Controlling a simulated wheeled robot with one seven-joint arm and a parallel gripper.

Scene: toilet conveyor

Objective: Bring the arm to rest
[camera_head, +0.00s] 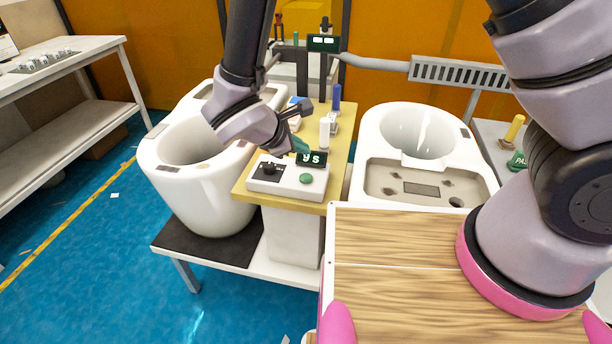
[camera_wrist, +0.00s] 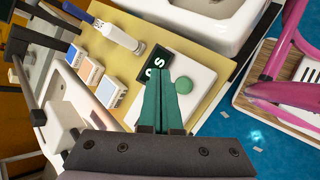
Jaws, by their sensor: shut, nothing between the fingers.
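My gripper (camera_head: 299,144) is at the end of my bent arm, over the yellow-topped stand between two white toilets. Its green fingers are shut and empty, and they also show in the wrist view (camera_wrist: 164,80). They hang above or near a white control box (camera_head: 288,182). The box carries a green button (camera_head: 306,178), a black knob (camera_head: 269,168) and a small dark display (camera_head: 311,158). In the wrist view the green button (camera_wrist: 184,85) is just right of the fingertips. I cannot tell whether the fingers touch the box.
One white toilet (camera_head: 200,185) stands left of the stand, another (camera_head: 422,150) right of it. Small boxes (camera_wrist: 90,70) and a white bottle (camera_wrist: 118,36) stand on the yellow top (camera_wrist: 165,30). A workbench (camera_head: 70,105) is at the far left. Blue floor (camera_head: 90,270) is open at front left.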

